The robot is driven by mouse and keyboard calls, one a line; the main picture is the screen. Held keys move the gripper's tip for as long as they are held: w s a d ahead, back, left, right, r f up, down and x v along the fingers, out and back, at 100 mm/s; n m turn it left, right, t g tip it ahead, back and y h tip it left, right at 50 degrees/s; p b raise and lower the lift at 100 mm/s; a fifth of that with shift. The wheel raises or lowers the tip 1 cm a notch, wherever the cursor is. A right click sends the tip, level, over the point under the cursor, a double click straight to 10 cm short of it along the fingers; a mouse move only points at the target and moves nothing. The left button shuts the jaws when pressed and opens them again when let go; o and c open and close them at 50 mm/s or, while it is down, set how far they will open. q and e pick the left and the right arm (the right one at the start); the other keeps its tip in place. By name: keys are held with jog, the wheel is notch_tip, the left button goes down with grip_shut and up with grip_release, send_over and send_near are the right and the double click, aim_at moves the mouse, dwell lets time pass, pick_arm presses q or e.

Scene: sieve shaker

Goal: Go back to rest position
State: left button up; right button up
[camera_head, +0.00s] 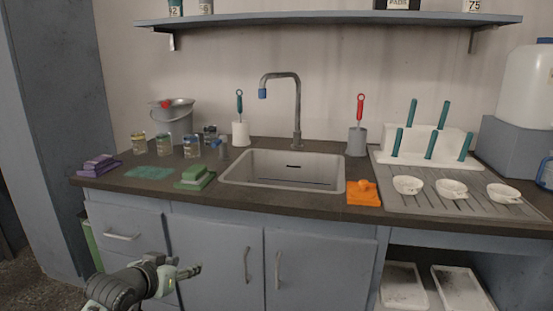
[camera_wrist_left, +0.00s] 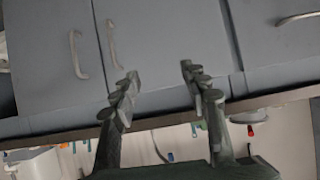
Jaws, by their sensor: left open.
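My left gripper (camera_head: 187,272) is low at the lower left of the head view, in front of the grey cabinet doors and below the counter edge. It is empty. In the left wrist view its two fingers (camera_wrist_left: 158,84) are spread apart with nothing between them, and the cabinet front shows behind them, upside down. My right gripper is in neither view.
The dark counter (camera_head: 330,202) runs across the head view with a sink (camera_head: 283,168) in it. A drainboard (camera_head: 450,203) with white dishes is at right. Cabinet handles (camera_head: 247,265) stick out near my left gripper.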

pick_arm(q)
jog(key=s+a+f+g+y, duration=0.2)
jog(key=s+f+g, duration=0.2)
jog(key=s+f, duration=1.1)
jog(key=s+a+f+g, duration=0.1)
jog(key=s+f+g, duration=0.1)
jog(key=s+f, duration=0.5)
jog(key=s+a+f+n+g+y, duration=0.1)
jog(key=s+f+g, duration=0.1)
jog(key=s+f, duration=0.4)
jog(key=s, duration=0.5)
jog(key=shift+a+f+y, duration=0.3)
jog(key=shift+a+f, duration=0.1)
